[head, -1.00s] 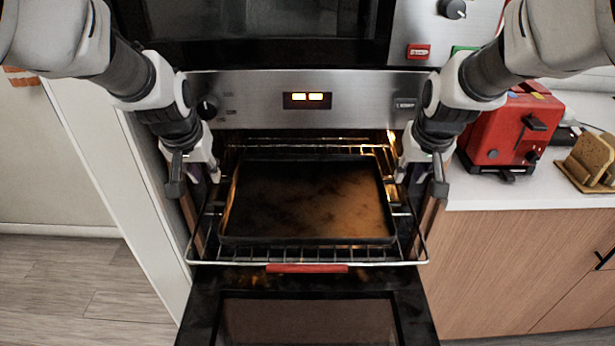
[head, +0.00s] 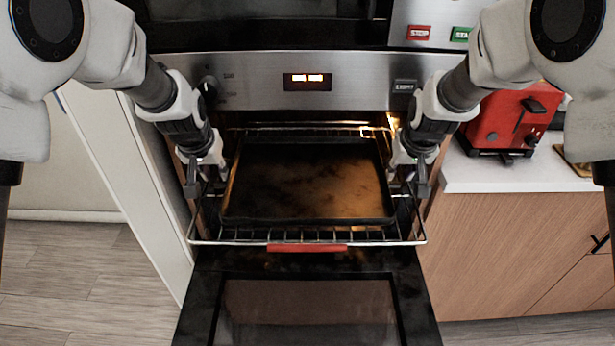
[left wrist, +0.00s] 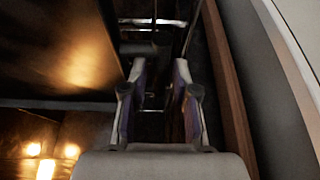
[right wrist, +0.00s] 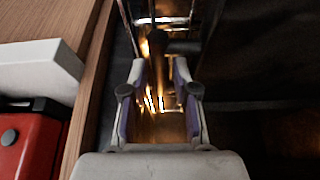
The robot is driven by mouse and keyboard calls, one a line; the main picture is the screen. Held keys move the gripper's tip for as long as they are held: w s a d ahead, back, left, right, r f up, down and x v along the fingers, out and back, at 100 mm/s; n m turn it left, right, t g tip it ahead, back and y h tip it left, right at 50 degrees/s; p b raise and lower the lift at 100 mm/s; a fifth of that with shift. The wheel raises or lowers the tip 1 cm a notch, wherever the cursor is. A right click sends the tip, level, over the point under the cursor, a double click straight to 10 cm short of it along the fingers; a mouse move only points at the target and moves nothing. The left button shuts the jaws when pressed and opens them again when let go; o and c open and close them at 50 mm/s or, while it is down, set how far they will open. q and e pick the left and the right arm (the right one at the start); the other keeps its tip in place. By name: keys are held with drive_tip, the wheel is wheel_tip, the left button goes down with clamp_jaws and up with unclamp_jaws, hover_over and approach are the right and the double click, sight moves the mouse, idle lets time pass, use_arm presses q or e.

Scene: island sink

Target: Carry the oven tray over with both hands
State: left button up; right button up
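The dark, flat oven tray (head: 310,185) lies on the pulled-out wire rack of the open oven, with nothing on it. In the left wrist view the tray (left wrist: 60,50) fills the upper left. In the right wrist view the dark area at right appears to be the tray (right wrist: 265,130). My left gripper (head: 207,187) is beside the tray's left edge, and its fingers (left wrist: 160,100) are apart with a gap between them. My right gripper (head: 408,186) is beside the right edge, its fingers (right wrist: 160,100) also apart. Neither visibly grips the tray; contact is unclear.
The wire rack (head: 240,236) has a red front handle (head: 307,247). The oven door (head: 310,305) hangs open below it. A red toaster (head: 505,120) stands on the white counter (head: 520,178) at right. A white panel (head: 140,190) borders the oven at left.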

use_arm(q)
drive_tip(key=shift+s, duration=0.1)
use_arm(e)
drive_tip(key=shift+s, duration=0.1)
use_arm(q)
clamp_jaws()
use_arm(e)
clamp_jaws()
